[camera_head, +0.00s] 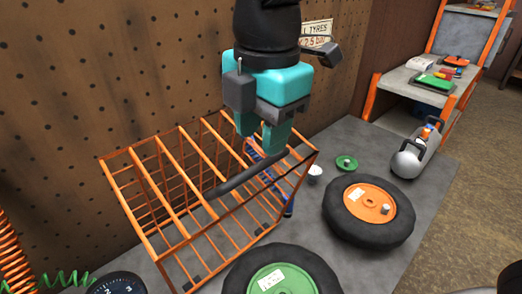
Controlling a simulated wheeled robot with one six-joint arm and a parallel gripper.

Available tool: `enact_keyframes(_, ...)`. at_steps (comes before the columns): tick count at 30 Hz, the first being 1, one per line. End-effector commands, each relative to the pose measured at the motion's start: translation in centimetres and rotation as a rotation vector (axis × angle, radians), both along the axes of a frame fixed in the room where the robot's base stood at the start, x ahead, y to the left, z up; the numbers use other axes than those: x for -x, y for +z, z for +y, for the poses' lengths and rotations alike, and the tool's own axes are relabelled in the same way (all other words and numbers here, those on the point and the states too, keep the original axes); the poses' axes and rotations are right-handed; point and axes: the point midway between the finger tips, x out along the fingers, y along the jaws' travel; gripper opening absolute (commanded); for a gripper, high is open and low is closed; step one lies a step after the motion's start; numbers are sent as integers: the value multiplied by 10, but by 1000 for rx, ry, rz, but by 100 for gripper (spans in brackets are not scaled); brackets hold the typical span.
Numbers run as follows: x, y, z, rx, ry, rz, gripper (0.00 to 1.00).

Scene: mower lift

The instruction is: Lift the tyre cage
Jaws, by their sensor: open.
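The tyre cage (170,235) is an orange wire frame with bars across its top. It stands on the grey bench top against the pegboard, left of centre. A dark padded grip (232,180) runs along one of its top bars. My gripper (262,138) is teal and dark grey. It points down over the cage's right rear part, its fingers open near the end of the dark grip. I see nothing between the fingers. Whether they straddle the grip or hang above it, I cannot tell. The gripper hides part of the cage's rear top.
A tyre with an orange hub (368,204) lies right of the cage; one with a green hub (280,280) lies in front. A grey tank (412,155), a green disc (347,163) and a white cup (315,174) stand nearby. An orange-framed shelf (415,85) is behind.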

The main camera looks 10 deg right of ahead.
Motion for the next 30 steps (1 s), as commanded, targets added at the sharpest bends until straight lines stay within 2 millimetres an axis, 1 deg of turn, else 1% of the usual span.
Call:
enact_keyframes(1,-1,-9,0,3,-1,3,41)
enact_keyframes(3,-1,-22,0,4,-2,4,41)
enact_keyframes(6,-3,-36,0,2,-3,2,41)
enact_keyframes(9,-3,-45,0,0,-3,1,41)
enact_keyframes(13,-4,-50,0,-1,-3,-1,41)
enact_keyframes(20,-4,-50,0,-1,-3,-1,41)
enact_keyframes(23,-4,-50,0,-1,-3,-1,21)
enact_keyframes(24,-4,-50,0,-1,-3,-1,11)
enact_keyframes(25,-4,-50,0,-1,-3,-1,4)
enact_keyframes(26,-4,-50,0,-1,-3,-1,0)
enact_keyframes(30,-4,-50,0,-1,-3,-1,0)
